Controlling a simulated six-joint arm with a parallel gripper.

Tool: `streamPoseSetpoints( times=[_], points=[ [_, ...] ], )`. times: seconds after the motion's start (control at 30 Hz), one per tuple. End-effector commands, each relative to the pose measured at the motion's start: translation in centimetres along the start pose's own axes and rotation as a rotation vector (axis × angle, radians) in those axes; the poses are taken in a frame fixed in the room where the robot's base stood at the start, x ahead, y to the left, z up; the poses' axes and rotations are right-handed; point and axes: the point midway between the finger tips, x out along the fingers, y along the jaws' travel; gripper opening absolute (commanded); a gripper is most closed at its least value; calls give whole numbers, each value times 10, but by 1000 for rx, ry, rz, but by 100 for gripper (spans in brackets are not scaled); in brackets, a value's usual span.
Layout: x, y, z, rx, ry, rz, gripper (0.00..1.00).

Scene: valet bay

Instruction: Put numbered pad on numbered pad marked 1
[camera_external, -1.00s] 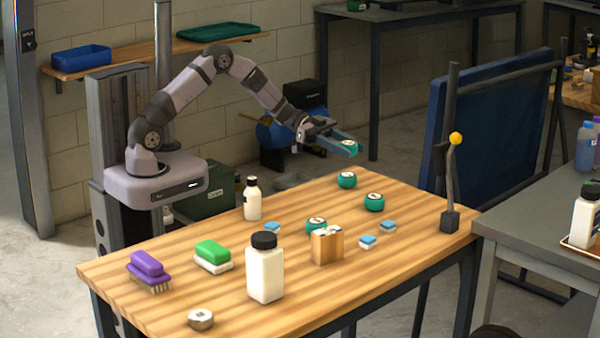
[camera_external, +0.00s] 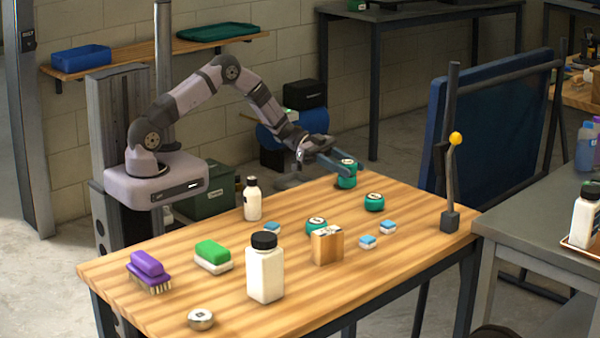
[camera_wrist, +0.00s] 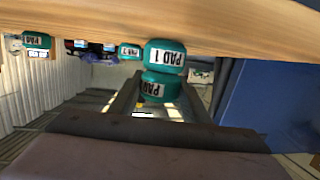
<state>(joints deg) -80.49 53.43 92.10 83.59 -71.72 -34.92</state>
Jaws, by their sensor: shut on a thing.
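My gripper (camera_external: 343,166) is shut on a green numbered pad (camera_external: 347,163) with a white label at the table's far corner. The held pad (camera_wrist: 161,88) shows between my fingers in the wrist view; its number is not readable. Another green pad, marked PAD 1 (camera_wrist: 164,57), stands on the table directly under the held one. The external view shows this lower pad (camera_external: 346,182) partly covered by the upper one and my fingers. The two pads are lined up and look touching, one on the other.
Two other green pads (camera_external: 374,202) (camera_external: 316,225) stand nearer the table's middle. A wooden block (camera_external: 327,246), small blue-topped pieces (camera_external: 367,242), white bottles (camera_external: 265,275) and brushes (camera_external: 150,270) occupy the front and left. An upright lever (camera_external: 450,190) stands at the right corner.

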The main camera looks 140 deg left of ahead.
Motion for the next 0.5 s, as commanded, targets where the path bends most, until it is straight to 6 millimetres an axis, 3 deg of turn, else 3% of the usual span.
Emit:
streamPoseSetpoints(
  times=[0.17,0.2,0.27,0.5],
  points=[
    [1,0,4,-1,0,0,21],
    [1,0,3,-1,0,0,47],
    [1,0,3,-1,0,0,61],
    [0,0,3,0,0,0,61]
  ],
)
